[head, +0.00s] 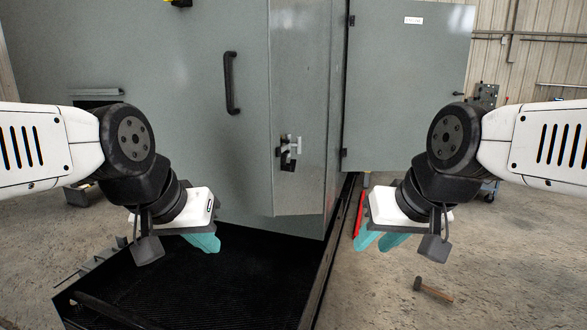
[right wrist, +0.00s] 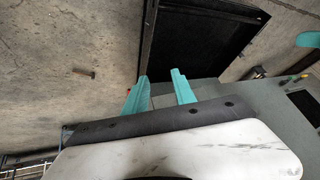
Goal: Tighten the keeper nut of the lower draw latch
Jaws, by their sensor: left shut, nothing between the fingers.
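A draw latch (head: 289,152) with a bright metal part and a dark plate sits low on the edge of the grey enclosure (head: 180,60). It is too small here to tell its keeper nut. My left gripper (head: 206,243) is to the left of the latch and lower in the picture, shut and empty. My right gripper (head: 380,241) is to the right and lower, its teal fingers apart. In the right wrist view, the same gripper (right wrist: 158,88) is open with nothing between its fingers. Neither gripper touches the latch.
A black handle (head: 231,83) stands on the enclosure above left of the latch. A grey door (head: 405,90) hangs open at right. A black ribbed tray (head: 215,290) lies below. A hammer (head: 433,291) lies on the concrete floor, also visible in the right wrist view (right wrist: 84,73).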

